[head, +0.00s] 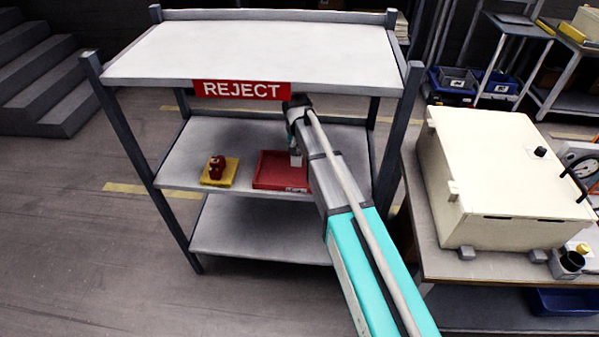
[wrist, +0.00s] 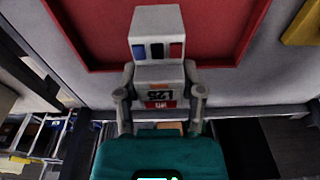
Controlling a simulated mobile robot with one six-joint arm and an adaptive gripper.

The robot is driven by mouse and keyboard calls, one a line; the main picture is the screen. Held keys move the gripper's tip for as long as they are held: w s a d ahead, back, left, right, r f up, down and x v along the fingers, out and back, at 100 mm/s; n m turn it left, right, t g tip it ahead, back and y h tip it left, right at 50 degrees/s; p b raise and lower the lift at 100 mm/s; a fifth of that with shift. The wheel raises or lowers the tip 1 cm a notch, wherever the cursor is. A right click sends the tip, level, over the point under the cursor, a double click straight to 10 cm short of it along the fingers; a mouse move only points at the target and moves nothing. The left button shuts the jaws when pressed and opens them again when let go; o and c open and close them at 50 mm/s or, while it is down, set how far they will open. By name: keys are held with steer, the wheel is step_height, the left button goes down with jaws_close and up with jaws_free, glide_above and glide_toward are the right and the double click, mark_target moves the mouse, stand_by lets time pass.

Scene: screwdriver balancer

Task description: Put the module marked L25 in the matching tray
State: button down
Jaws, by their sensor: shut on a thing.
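The module (wrist: 157,22) is a small white block with dark, blue and red patches on one face. Its label, upside down in the wrist view, appears to read L25, with a red strip beside it. My gripper (wrist: 159,82) is shut on the module, one finger on each side. In the head view the module (head: 296,160) shows as a small pale block under my gripper (head: 296,148), by the red tray (head: 268,172) on the middle shelf. The module overlaps the red tray (wrist: 85,35) in the wrist view; contact cannot be told. My arm hides the tray's right part.
The red REJECT sign (head: 240,90) hangs on the top shelf's (head: 250,50) front edge, above the tray. A yellow plate (head: 230,172) bearing a red object (head: 216,166) lies left of the tray. Rack posts (head: 397,140) stand at the sides. A bench with a cream box (head: 500,170) is right.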

steer(key=shift+f, duration=0.1)
step_height(320, 180, down, 6)
steer(key=b, duration=0.6)
steer(key=shift+d, duration=0.1)
steer(key=shift+f+b, duration=1.85)
steer(key=shift+b, duration=0.1)
steer(key=shift+f, duration=0.2)
steer(key=shift+c, duration=1)
jaws_free()
steer(key=shift+r, duration=0.1)
steer(key=shift+r, duration=0.15)
steer(key=r+p, duration=0.4)
steer(key=s+r+p, duration=0.1)
steer(key=r+p, duration=0.7)
steer(key=shift+s, duration=0.25)
